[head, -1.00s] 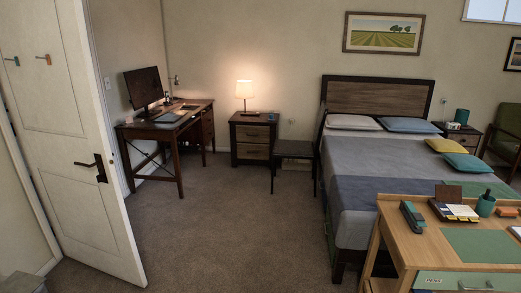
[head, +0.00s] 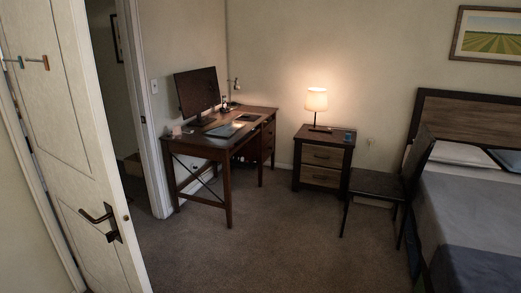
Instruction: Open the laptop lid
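A flat, thin grey-blue item (head: 224,130) lies on the dark wooden desk (head: 205,142) at the centre left. It may be the laptop with its lid down, but it is too small to tell. A black monitor (head: 197,92) stands behind it on the desk. Neither of my grippers shows in the head view.
An open white door (head: 75,150) with a dark handle stands at the left. A nightstand (head: 322,150) with a lit lamp (head: 316,101), a dark chair (head: 378,184) and a bed (head: 465,195) are to the right. The carpet (head: 270,240) before the desk is clear.

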